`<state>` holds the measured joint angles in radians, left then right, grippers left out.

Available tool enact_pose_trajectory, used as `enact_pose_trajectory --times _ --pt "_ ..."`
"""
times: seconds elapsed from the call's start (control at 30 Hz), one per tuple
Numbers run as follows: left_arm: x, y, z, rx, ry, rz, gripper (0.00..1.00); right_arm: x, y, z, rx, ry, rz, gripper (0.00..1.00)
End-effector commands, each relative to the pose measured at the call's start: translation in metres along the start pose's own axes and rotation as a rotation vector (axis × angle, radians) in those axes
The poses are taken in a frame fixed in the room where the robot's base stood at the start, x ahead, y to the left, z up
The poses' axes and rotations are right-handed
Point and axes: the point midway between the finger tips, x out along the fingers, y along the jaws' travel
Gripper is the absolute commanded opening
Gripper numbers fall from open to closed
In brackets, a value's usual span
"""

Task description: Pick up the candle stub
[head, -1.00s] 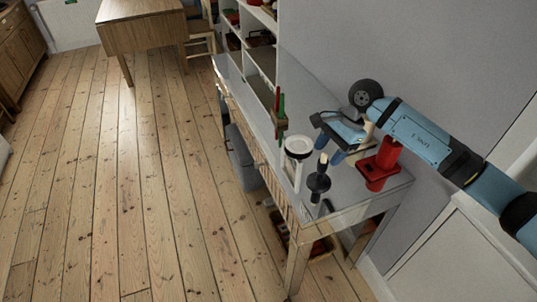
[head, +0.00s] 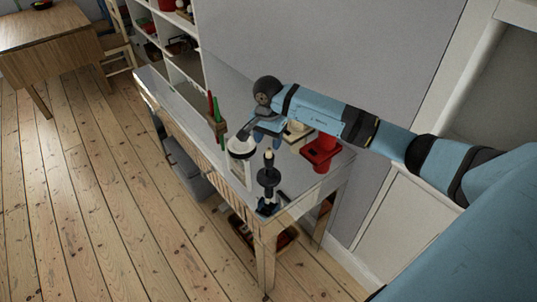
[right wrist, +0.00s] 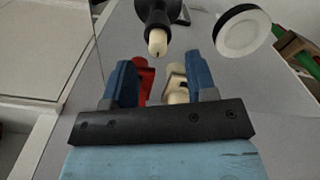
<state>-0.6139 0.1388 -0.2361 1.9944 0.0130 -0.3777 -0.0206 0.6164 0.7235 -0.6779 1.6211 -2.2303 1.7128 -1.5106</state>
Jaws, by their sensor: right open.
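The candle stub (head: 269,157) is a short cream piece on top of a black candlestick (head: 267,181), near the front end of the narrow table. In the right wrist view the stub (right wrist: 157,43) points toward the camera, with the black candlestick (right wrist: 155,13) behind it. My right gripper (head: 270,140) is open above the table, close to the candlestick. In the right wrist view its blue fingers (right wrist: 160,80) stand apart, and the stub shows above the gap between them, not gripped. My left gripper is not in view.
A white round-topped stand (head: 242,147) is left of the candlestick. A red object (head: 321,152) stands to its right, with a cream object (head: 298,130) behind. Red and green items (head: 215,112) stand farther along. Wall runs behind; floorboards in front are clear.

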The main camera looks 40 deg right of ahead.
Motion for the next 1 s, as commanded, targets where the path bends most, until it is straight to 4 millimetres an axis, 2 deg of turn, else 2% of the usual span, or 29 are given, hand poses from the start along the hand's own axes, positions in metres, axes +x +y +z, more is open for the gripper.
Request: enact_pose_trajectory --times 0.2,0.3,0.57,0.7,0.8,1.0 --pt "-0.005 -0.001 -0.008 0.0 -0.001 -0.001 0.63 0.033 0.003 0.001 0.002 -0.005 0.003 0.52" --pt "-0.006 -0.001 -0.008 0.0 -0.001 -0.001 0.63 0.042 0.003 0.001 0.001 -0.002 0.001 0.52" --pt "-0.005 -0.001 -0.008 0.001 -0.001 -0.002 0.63 0.044 0.003 0.0 0.0 -0.001 0.001 0.52" --pt "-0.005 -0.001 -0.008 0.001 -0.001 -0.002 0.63 0.044 0.003 0.0 0.0 -0.001 0.001 0.2" --pt "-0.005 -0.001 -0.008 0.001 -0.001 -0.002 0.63 0.044 0.003 0.0 0.0 -0.001 0.001 0.0" --pt "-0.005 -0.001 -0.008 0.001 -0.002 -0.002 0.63 0.044 0.003 0.0 0.0 -0.001 0.001 0.0"
